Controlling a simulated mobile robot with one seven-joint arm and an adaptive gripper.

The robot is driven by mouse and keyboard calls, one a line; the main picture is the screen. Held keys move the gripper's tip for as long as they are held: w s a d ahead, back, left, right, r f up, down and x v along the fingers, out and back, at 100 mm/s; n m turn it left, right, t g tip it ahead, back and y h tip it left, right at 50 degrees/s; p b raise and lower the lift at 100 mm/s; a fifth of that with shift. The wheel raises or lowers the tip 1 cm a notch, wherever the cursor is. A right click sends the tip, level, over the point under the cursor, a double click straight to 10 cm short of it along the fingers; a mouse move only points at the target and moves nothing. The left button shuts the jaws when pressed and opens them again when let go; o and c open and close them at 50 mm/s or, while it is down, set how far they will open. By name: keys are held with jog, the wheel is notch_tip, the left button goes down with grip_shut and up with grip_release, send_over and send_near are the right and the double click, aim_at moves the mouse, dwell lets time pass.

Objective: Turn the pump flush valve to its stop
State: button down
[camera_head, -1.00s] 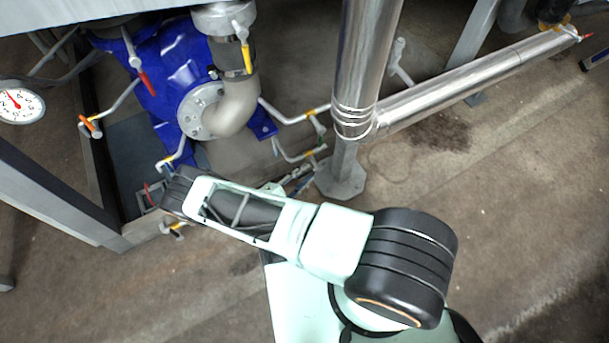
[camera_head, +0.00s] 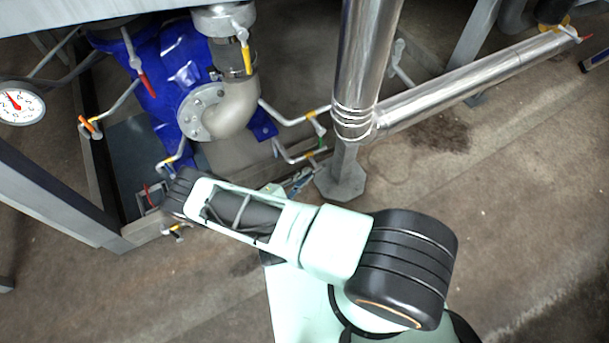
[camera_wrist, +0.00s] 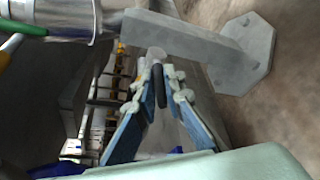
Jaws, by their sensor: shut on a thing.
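My gripper (camera_wrist: 160,85) fills the middle of the wrist view, its two blue-padded fingers converging on a dark, slim handle (camera_wrist: 158,80) with a pale round end. The fingers are shut on this handle, which I take to be the flush valve's lever. In the head view my gripper (camera_head: 301,181) shows small behind my arm, near the foot of the steel post. Thin pipes with small valves (camera_head: 311,127) lie just above it there. The gripped handle is not clear in the head view, so its turn angle cannot be told.
A blue pump (camera_head: 165,70) with a grey elbow pipe (camera_head: 236,108) stands at upper left. A shiny vertical pipe (camera_head: 365,60) and a steel post foot (camera_head: 341,181) are close to my gripper. A gauge (camera_head: 20,106) is at far left. Floor at right is clear.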

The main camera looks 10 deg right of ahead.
jog(key=shift+f+t+h, duration=0.35)
jog(key=shift+t+h, duration=0.05)
jog(key=shift+h, duration=0.2)
jog(key=c, duration=2)
grip_release()
jog(key=shift+a, duration=0.1)
jog(key=v, duration=1.2)
jog(key=shift+c, duration=0.5)
